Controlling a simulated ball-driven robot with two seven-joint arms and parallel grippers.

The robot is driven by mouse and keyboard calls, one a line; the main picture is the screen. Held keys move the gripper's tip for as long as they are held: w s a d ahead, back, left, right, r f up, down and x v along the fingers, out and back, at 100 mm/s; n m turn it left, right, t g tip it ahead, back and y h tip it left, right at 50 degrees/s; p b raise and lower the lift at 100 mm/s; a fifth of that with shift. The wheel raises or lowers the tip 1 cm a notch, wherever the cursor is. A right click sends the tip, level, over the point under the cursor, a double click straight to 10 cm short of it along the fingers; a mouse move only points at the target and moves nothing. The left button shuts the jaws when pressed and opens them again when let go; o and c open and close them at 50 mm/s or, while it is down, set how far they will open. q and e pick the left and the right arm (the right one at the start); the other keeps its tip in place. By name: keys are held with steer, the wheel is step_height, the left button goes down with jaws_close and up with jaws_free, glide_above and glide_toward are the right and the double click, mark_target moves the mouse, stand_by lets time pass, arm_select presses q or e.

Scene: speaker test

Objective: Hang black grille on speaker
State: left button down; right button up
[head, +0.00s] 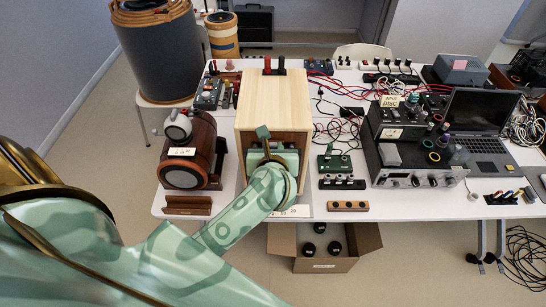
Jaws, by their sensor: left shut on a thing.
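The speaker (273,98) is a pale wooden box standing upright near the front edge of the white table, with red and black posts behind its top. My left gripper (272,158), in patterned green, is at the speaker's front face and covers much of it. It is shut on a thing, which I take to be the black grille. The hand hides nearly all of it, and I cannot tell whether it touches the speaker. My right gripper is not in view.
A brown wooden device with round black parts (190,150) stands close left of the speaker. Small green boxes (335,163) and an amplifier (405,150) stand right. A laptop (478,130) is further right. An open cardboard box (322,262) sits below the table edge.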

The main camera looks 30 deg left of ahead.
mark_target(273, 133)
arm_select(q)
steer(key=shift+w+a+b, duration=0.25)
steer(key=shift+w+a, duration=0.4)
steer(key=shift+w, duration=0.35)
steer(key=shift+w+a+b, duration=0.2)
steer(key=shift+w+a, duration=0.4)
steer(key=shift+w, duration=0.4)
steer(key=shift+w+a, duration=0.1)
steer(key=shift+w, duration=0.1)
stand_by(1.7)
steer(key=shift+f+b, duration=0.55)
steer(key=shift+f, duration=0.05)
stand_by(1.5)
steer(key=c, duration=1.2)
jaws_free()
steer(key=shift+s, duration=0.1)
steer(key=v, duration=1.6)
steer(key=shift+d, duration=0.2)
